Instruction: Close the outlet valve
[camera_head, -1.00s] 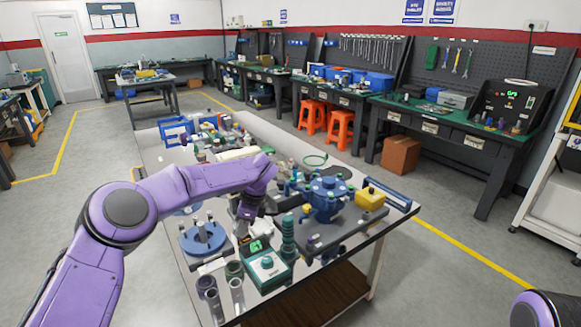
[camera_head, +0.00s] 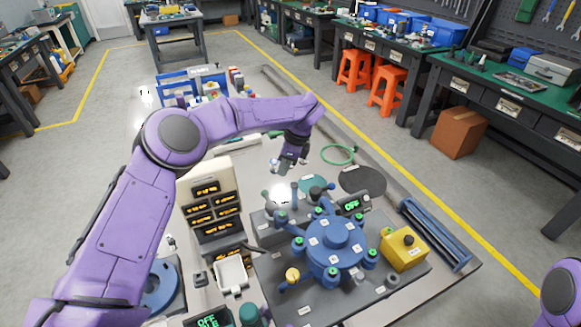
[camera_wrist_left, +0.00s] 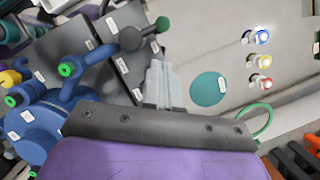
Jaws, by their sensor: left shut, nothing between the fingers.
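A blue round test rig (camera_head: 336,250) with several green-ended ports stands on a grey plate on the table. Beside it, towards the back, a dark round-headed fitting (camera_head: 317,193) sits on a grey block; in the left wrist view the dark fitting (camera_wrist_left: 130,38) has a stem with a green end. I cannot tell for certain which part is the outlet valve. My left gripper (camera_head: 288,167) is above the table, behind the rig. In the left wrist view its fingers (camera_wrist_left: 157,76) are together and empty, pointing past the dark fitting, apart from it. My right gripper is out of view.
A yellow box with a black knob (camera_head: 403,248) stands right of the rig. A small OFF display (camera_head: 352,205), a teal disc (camera_wrist_left: 208,89) and a green hose loop (camera_head: 338,154) are near. A beige labelled cabinet (camera_head: 212,200) stands left. Table around the hose is fairly clear.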

